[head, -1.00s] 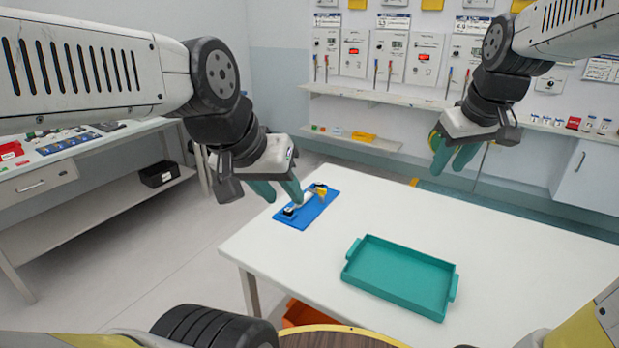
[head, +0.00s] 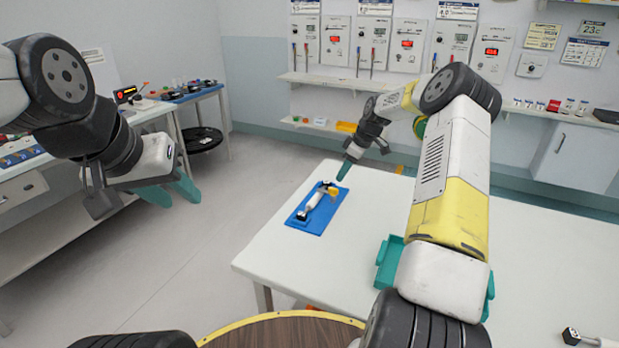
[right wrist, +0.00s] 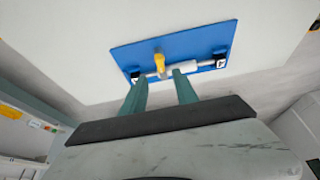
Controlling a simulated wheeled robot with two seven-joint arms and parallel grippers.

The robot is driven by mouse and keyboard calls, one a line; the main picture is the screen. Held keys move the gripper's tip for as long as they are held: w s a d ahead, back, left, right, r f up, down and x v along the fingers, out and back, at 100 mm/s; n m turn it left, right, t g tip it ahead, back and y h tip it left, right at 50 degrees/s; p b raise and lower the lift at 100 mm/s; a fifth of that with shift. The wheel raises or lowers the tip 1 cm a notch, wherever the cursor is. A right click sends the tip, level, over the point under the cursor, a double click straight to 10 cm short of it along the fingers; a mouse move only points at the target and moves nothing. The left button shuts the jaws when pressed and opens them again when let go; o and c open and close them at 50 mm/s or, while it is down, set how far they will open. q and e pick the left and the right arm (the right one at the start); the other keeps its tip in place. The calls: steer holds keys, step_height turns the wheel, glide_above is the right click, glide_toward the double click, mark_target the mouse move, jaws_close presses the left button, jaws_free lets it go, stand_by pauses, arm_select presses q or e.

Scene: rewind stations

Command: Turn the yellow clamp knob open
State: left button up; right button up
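A blue plate (head: 300,219) lies on the white table and carries a white cylinder (head: 314,199) with black-and-white end blocks. The yellow clamp knob (head: 334,192) stands near the plate's far end in the head view. In the right wrist view the yellow knob (right wrist: 159,63) shows in the gap between the teal fingertips, just ahead of them; no contact is visible. My right gripper (right wrist: 159,76) is open and empty; in the head view it (head: 343,172) points down beside the knob. My left gripper (head: 181,203) is open and empty, off the table to the left.
A teal tray (head: 384,262) on the white table (head: 270,250) is mostly hidden behind my right arm. A wall shelf (head: 350,86) runs behind under panels. A side bench with several items stands at left. The table around the blue plate is clear.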

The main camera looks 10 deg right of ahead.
mark_target(334, 189)
steer(key=x, duration=0.7)
steer(key=shift+w+a+f, duration=0.15)
steer(key=shift+a+f, duration=0.05)
steer(key=shift+f, duration=0.15)
jaws_close()
